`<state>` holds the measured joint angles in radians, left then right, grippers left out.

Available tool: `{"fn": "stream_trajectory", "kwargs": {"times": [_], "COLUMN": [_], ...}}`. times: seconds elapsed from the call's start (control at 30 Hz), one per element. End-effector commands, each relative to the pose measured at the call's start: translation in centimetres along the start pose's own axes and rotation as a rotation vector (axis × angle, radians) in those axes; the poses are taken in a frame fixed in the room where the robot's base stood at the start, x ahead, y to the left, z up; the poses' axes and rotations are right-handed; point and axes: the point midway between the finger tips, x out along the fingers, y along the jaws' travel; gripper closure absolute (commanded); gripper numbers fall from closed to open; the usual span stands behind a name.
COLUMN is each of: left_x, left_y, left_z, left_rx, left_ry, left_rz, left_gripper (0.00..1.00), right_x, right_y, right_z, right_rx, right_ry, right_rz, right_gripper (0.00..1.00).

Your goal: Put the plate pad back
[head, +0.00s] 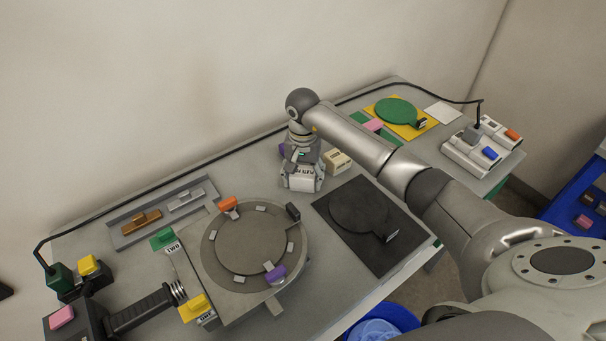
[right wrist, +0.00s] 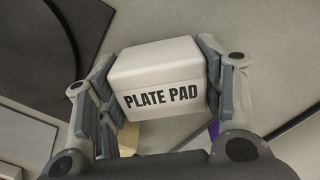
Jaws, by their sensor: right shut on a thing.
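The plate pad (right wrist: 160,82) is a white block with "PLATE PAD" in black letters on its side. My right gripper (right wrist: 158,85) is shut on it, with one finger on each side. In the head view the plate pad (head: 302,180) shows below my right gripper (head: 302,160), over the back middle of the grey table (head: 262,187). I cannot tell whether it touches the table. My left gripper is not in view.
A beige block (head: 338,160) stands close on the right. A black mat with a round plate (head: 358,212) lies in front right. A round grey fixture (head: 250,245) with coloured tabs is front left. A grey tray (head: 163,210) and a yellow mat (head: 413,130) lie farther out.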

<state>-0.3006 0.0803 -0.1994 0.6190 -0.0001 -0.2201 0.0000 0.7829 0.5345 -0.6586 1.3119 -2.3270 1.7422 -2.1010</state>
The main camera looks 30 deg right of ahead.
Motion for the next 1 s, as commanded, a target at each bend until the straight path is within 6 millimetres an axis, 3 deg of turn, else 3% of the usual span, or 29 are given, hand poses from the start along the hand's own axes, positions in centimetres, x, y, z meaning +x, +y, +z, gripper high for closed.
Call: {"fn": "stream_trajectory", "kwargs": {"times": [0.1, 0.13, 0.3, 0.73, 1.0], "left_x": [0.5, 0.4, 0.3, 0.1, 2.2], "left_y": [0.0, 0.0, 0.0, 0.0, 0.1], "left_z": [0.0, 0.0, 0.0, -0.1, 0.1], "left_rx": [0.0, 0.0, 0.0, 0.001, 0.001], "left_ry": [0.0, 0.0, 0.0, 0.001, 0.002], "left_rz": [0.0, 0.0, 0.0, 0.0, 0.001], "left_gripper": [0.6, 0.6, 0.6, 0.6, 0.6], "right_x": [0.4, 0.3, 0.2, -0.4, -5.6], "right_y": [0.0, 0.0, 0.0, 0.0, 0.0], "right_z": [0.0, 0.0, 0.0, -0.1, -0.2], "right_rx": [0.0, 0.0, 0.0, 0.0, -0.001], "right_ry": [0.001, 0.0, 0.0, 0.002, 0.007], "right_rz": [0.0, -0.001, -0.001, -0.002, -0.003], "right_gripper": [0.6, 0.36, 0.17, 0.17, 0.17]}}
